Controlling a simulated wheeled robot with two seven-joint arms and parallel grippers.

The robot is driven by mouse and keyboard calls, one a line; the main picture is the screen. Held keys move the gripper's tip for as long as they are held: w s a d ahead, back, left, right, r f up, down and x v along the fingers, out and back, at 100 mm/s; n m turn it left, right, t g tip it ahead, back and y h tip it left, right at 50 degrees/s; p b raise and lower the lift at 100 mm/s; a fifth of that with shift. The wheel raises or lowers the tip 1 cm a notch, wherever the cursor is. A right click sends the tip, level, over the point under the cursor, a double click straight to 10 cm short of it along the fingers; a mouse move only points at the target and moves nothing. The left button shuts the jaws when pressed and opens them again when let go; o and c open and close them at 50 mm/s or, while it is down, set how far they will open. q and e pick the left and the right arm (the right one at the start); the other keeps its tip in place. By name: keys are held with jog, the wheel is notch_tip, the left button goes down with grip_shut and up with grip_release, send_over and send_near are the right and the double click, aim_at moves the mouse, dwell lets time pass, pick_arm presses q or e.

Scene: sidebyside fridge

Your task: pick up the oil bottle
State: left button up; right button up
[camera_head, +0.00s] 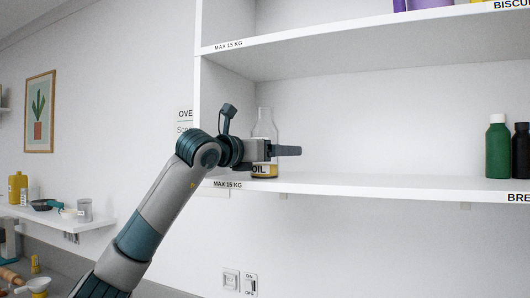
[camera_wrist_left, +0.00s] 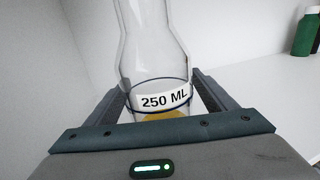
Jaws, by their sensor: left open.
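The oil bottle (camera_head: 265,125) is clear glass with a narrow neck, some yellow oil at its base and an OIL label. It stands upright on the white shelf (camera_head: 350,186), near the left side wall. My left gripper (camera_head: 285,151) is in front of its lower half and hides part of it. In the left wrist view the bottle (camera_wrist_left: 155,60) rises between the two open fingers (camera_wrist_left: 160,95), with a "250 ML" marking at finger height. I cannot tell if either finger touches the glass. My right gripper is not in view.
A green bottle (camera_head: 498,150) and a dark bottle (camera_head: 521,152) stand at the right of the same shelf. The shelf between is clear. An upper shelf (camera_head: 300,37) runs above. A lower-left ledge (camera_head: 60,228) holds several small items.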

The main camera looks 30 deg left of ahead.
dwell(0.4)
pick_arm(q)
jog(key=c, duration=1.5)
jog(key=shift+a, duration=0.1)
jog(key=shift+r, duration=0.15)
jog(key=shift+r+b, duration=1.2)
jog(key=shift+r, duration=3.75)
